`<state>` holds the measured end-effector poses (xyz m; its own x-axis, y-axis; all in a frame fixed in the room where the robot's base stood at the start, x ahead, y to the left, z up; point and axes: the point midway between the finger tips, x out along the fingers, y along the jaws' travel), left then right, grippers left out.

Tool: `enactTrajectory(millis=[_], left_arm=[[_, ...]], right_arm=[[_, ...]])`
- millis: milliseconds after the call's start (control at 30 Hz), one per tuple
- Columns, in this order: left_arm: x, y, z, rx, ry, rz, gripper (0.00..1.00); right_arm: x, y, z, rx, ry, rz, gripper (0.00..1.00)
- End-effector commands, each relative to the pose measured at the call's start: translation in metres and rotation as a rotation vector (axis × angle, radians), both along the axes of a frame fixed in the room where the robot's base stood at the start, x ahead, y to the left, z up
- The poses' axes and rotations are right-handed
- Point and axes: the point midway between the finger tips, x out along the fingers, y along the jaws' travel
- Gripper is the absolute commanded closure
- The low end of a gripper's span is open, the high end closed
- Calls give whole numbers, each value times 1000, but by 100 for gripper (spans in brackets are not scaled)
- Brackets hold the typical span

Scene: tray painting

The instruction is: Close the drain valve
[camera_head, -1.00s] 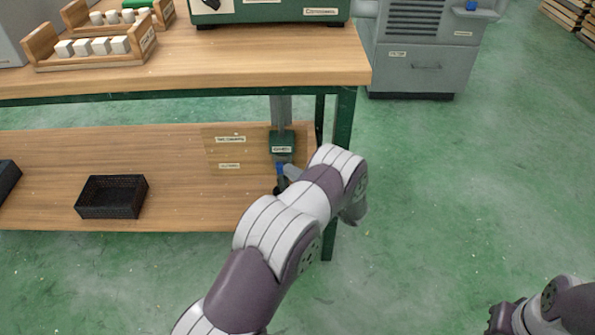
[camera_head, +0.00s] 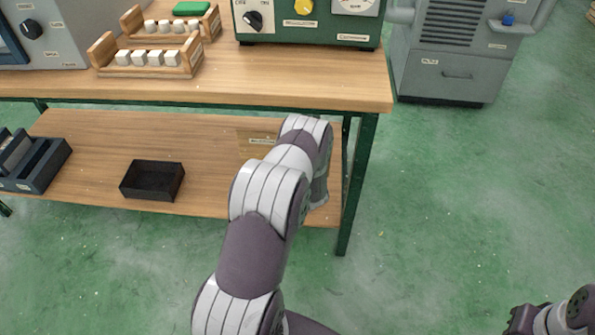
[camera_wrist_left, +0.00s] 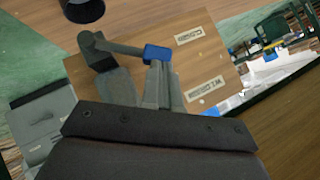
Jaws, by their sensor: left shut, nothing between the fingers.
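In the left wrist view, the drain valve (camera_wrist_left: 97,50) is a dark grey body with a short grey lever ending in a blue grip (camera_wrist_left: 157,53). It stands in front of a wooden plate (camera_wrist_left: 215,62) with two small labels, too blurred to read. My left gripper (camera_wrist_left: 160,68) is shut and empty, its fingertips right at the blue grip; I cannot tell whether they touch it. In the head view my left arm hides the valve and its own gripper. My right gripper (camera_head: 522,320) is at the bottom right corner, partly cut off; its jaws are unclear.
The bench's lower shelf (camera_head: 90,140) holds a black bin (camera_head: 152,180) and a dark divided tray (camera_head: 35,160). A green bench leg (camera_head: 357,185) stands right of my left arm. A grey machine (camera_head: 450,60) stands behind; the green floor right of the bench is clear.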

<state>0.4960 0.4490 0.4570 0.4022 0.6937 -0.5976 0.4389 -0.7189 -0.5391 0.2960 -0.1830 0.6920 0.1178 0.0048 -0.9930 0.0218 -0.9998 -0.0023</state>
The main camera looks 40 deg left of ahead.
Motion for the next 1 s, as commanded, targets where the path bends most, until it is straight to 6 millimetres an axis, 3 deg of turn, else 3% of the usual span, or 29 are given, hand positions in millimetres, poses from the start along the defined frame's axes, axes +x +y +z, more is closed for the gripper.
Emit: enactTrajectory(millis=[400, 1000], left_arm=[[-15, 23, -26, -303, -187, 4, 100], [-19, 32, -45, -297, -185, 1, 100]], right_arm=[[0, 0, -5, 0, 0, 0, 100], [0, 0, -14, 0, 0, 0, 100]])
